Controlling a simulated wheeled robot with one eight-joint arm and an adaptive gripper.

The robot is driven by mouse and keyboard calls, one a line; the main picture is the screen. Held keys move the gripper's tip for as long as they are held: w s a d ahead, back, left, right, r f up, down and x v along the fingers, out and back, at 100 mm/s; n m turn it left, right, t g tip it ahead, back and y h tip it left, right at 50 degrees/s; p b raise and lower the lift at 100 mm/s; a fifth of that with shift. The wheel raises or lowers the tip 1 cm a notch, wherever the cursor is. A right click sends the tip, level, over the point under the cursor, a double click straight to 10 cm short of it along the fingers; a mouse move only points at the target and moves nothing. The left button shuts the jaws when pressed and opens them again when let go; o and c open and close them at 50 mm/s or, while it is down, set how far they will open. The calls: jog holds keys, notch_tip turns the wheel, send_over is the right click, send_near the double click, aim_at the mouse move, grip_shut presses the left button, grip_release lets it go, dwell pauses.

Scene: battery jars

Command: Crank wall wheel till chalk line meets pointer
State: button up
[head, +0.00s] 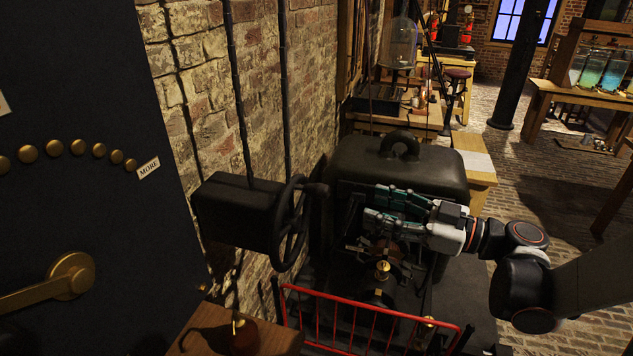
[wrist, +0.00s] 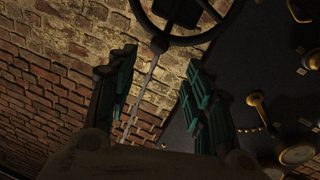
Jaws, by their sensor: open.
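The black wall wheel (head: 291,223) stands at the side of a dark box (head: 235,212) on the brick wall, with a crank knob (head: 317,188) jutting right from its rim. The wheel rim and spokes also show at the top of the wrist view (wrist: 190,40). My gripper (head: 370,202) is to the right of the wheel, fingers pointing at it, open and empty; a gap separates it from the wheel. In the wrist view its two teal-padded fingers (wrist: 160,68) are spread below the wheel. I cannot make out a chalk line or pointer for certain.
A dark panel (head: 90,220) with brass studs and a brass lever (head: 70,277) stands at left. A large black machine (head: 400,165) stands behind my gripper. A red railing (head: 370,312) runs below. Vertical pipes (head: 284,90) run up the brick wall.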

aim_at(319, 191)
jog(key=b+x, duration=0.2)
jog(key=x, duration=1.1)
jog(key=shift+w+a, duration=0.15)
jog(key=shift+a, duration=0.15)
jog(key=shift+c, duration=0.4)
grip_shut()
